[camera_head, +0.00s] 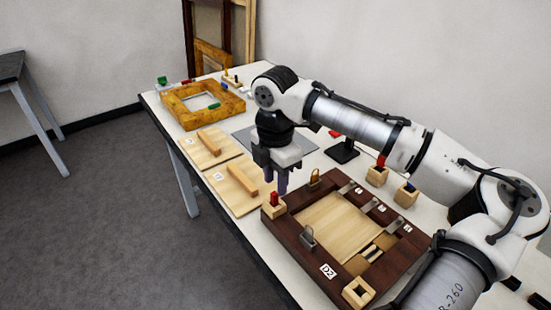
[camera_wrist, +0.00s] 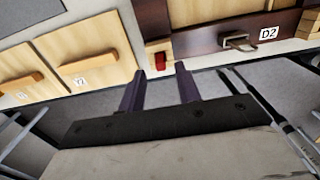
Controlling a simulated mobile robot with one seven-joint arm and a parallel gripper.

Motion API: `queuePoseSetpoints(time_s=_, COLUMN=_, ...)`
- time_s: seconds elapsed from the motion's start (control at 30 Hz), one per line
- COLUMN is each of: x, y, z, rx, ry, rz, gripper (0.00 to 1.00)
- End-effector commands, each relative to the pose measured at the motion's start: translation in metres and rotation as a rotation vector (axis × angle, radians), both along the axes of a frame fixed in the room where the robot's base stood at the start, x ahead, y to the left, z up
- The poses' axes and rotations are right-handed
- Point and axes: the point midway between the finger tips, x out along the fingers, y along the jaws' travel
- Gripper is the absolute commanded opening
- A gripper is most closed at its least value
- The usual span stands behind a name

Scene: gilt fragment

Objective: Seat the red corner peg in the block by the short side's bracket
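The red corner peg (camera_head: 275,198) stands upright in a pale wooden block (camera_head: 273,211) at the left corner of the dark wooden frame (camera_head: 335,268). In the wrist view the peg (camera_wrist: 160,61) shows in the block, just beyond my fingertips. A brass-coloured bracket (camera_head: 314,180) is on the frame's back-left side; a grey bracket (camera_head: 308,237) is on the side labelled D2. My gripper (camera_head: 277,191) points down with its purple fingers apart and empty. It is above and close to the peg. How deep the peg sits in the block cannot be told.
An open-topped block (camera_head: 358,291) stands at the frame's near corner. Blocks with a red peg (camera_head: 381,161) and a blue peg (camera_head: 410,186) stand behind the frame. Two pale boards with handles (camera_head: 236,190) lie left of it. A golden frame (camera_head: 180,112) lies farther back.

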Motion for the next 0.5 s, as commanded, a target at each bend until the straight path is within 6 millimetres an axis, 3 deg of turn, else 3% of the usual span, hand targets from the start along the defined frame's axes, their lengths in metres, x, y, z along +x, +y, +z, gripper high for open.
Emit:
queuePoseSetpoints(time_s=0.3, x=0.001, y=0.001, z=0.061, rx=0.002, ry=-0.001, rz=0.001, gripper=0.33)
queuePoseSetpoints(time_s=0.5, x=0.0, y=0.0, z=0.076, rx=0.0, ry=0.0, rz=0.0, gripper=0.33)
